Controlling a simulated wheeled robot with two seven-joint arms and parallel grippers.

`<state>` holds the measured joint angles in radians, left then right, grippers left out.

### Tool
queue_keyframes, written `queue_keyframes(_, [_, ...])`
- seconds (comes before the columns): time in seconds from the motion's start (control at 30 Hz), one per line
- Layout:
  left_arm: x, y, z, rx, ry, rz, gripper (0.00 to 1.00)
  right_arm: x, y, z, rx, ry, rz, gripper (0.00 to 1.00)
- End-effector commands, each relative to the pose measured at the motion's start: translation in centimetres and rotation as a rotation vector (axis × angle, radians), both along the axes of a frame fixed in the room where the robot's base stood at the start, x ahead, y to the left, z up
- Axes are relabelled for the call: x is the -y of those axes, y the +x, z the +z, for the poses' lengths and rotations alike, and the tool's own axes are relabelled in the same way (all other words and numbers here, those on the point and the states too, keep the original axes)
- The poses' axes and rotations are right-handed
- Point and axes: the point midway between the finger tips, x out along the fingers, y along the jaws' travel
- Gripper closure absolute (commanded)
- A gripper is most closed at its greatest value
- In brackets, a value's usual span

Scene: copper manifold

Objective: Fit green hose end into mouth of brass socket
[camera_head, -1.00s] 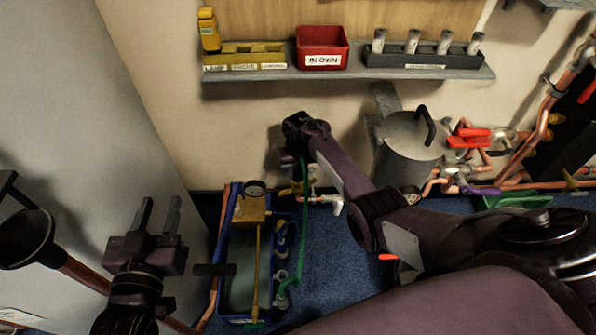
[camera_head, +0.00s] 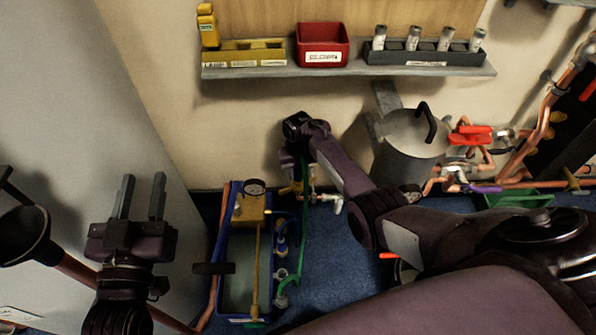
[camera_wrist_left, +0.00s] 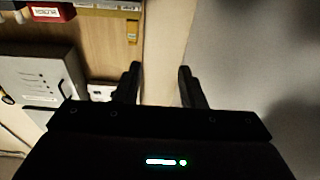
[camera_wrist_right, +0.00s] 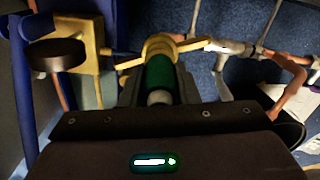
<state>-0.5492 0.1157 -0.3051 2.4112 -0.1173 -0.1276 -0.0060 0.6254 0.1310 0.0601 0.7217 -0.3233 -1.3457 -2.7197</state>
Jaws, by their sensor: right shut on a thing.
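My right gripper (camera_wrist_right: 160,82) is shut on the green hose end (camera_wrist_right: 158,72), which lies between its fingers in the right wrist view. The brass socket (camera_wrist_right: 158,46) is directly ahead of the hose end, and the two meet or overlap in that view. I cannot tell whether the end is inside the mouth. In the head view the green hose (camera_head: 303,228) hangs from below my right wrist, which hides most of the gripper and the joint. My left gripper (camera_head: 141,184) is open and empty in front of the grey panel at the left.
A blue-framed unit (camera_head: 234,318) with a gauge (camera_head: 255,187) stands left of the hose. A grey canister (camera_head: 408,160) and copper pipes (camera_head: 540,125) are to the right. A shelf (camera_head: 350,73) with a red bin (camera_head: 322,45) is above.

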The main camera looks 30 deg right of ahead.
Motion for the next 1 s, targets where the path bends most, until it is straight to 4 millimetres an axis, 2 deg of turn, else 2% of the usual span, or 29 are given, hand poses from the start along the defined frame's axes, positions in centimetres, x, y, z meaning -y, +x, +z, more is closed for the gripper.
queue_keyframes(0.6, [-0.2,-0.1,2.0,0.094,-0.039,0.003,0.64,0.0,0.0,-0.3,0.001,0.0,0.0,0.98])
queue_keyframes(1.0, [-0.2,0.0,2.3,0.098,-0.04,0.003,0.64,0.0,0.0,-0.3,0.001,0.0,0.0,0.98])
